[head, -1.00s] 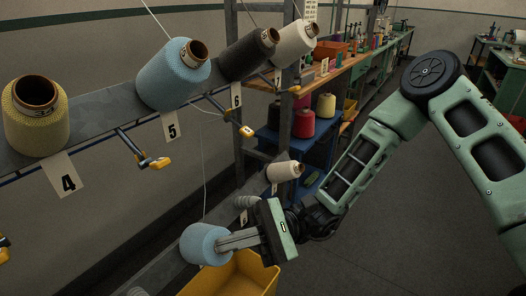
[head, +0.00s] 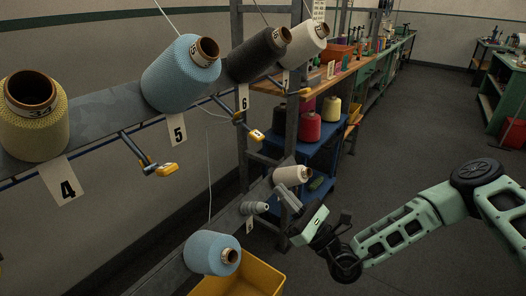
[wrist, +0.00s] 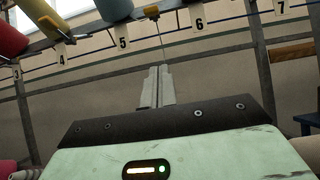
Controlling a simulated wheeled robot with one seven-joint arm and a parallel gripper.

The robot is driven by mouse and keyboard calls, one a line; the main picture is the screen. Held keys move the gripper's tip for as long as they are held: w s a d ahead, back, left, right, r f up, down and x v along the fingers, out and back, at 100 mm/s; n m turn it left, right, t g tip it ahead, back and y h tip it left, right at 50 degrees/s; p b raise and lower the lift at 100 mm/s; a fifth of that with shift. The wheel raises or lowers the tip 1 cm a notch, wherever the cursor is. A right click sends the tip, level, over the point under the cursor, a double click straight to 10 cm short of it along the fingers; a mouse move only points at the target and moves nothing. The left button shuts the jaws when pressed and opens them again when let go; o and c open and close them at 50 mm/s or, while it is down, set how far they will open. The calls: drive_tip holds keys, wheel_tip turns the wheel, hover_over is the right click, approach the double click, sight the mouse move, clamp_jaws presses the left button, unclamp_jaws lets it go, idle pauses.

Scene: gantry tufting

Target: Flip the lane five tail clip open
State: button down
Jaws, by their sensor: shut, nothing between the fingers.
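Number plate 5 (head: 178,129) hangs under the upper rail below a blue cone (head: 182,72). A dark arm with a yellow-tipped clip (head: 256,134) reaches out from the rail just right of plate 5; I take it as the lane five tail clip. A yellow clip (wrist: 152,11) also shows right of plate 5 in the wrist view. I cannot tell whether its jaw is open or shut. A pale thread runs near it. My gripper (head: 279,189) is shut and empty, below and right of this clip and apart from it. Its closed fingers (wrist: 156,86) point up in the wrist view.
A similar clip (head: 160,169) projects between plates 4 and 5. A lower blue cone (head: 212,253), a bare grey spindle (head: 254,208) and a white cone (head: 292,174) line the lower rail near my gripper. A yellow bin (head: 262,278) stands below. Open floor lies right.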

sight(249, 130)
drive_tip(key=w+a+r+p, duration=0.4)
drive_tip(key=a+r, duration=0.1)
drive_tip(key=r, duration=0.4)
drive_tip(key=shift+r+p, duration=0.3)
drive_tip(key=shift+r, duration=0.05)
drive_tip(key=shift+r, duration=0.15)
